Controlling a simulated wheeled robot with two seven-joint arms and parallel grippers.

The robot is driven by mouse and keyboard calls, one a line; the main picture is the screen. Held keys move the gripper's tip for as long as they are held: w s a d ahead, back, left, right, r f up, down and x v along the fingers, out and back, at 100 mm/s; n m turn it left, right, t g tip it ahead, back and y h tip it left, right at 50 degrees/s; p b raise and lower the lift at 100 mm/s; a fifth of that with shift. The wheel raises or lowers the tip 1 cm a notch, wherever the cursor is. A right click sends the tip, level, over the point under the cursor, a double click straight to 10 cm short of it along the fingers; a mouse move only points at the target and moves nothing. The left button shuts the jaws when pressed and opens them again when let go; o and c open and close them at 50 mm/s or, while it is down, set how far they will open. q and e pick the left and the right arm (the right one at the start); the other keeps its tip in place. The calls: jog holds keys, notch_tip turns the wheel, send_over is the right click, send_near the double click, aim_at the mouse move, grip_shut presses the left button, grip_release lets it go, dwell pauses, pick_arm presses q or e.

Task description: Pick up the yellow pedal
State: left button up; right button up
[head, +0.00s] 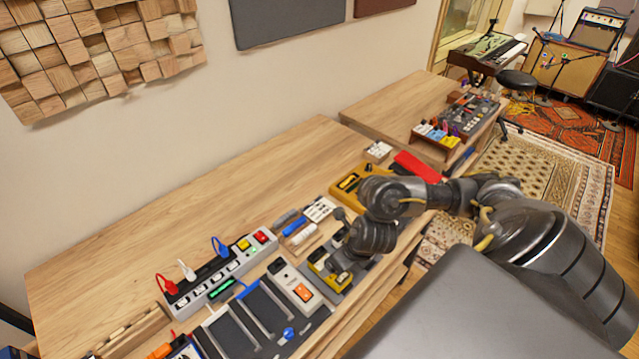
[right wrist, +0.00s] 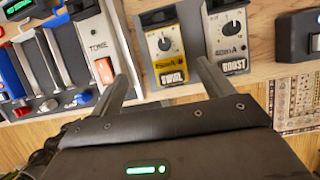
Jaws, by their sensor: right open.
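My left gripper is in neither view.
A grey boost pedal (right wrist: 228,40) stands close to the right of the yellow one. A white pedal with an orange switch (head: 297,285) is to its left. A power strip (head: 215,278) and a yellow case (head: 346,184) are on the bench. The bench's rear (head: 190,205) is bare.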

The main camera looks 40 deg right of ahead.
jog(key=shift+d+r, duration=0.1)
jog(key=shift+d, duration=0.25)
jog(key=shift+s+f+b, duration=0.15)
jog(key=shift+f+b, duration=0.15)
jog(key=shift+f, duration=0.1)
jog(key=b+x, duration=0.1)
jog(key=x, duration=0.3)
jog(key=shift+d, duration=0.15)
jog(key=shift+f+b, duration=0.25)
jog(key=shift+b, duration=0.1)
jog(key=shift+w, duration=0.2)
jog(key=b+x, duration=0.1)
jog(key=x, duration=0.4)
jog(key=shift+w+f, duration=0.1)
jog(key=shift+w, duration=0.05)
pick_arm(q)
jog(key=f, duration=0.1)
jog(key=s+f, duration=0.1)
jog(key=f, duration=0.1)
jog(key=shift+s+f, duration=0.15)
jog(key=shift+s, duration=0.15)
pick_arm(e)
jog(key=c, duration=1.4)
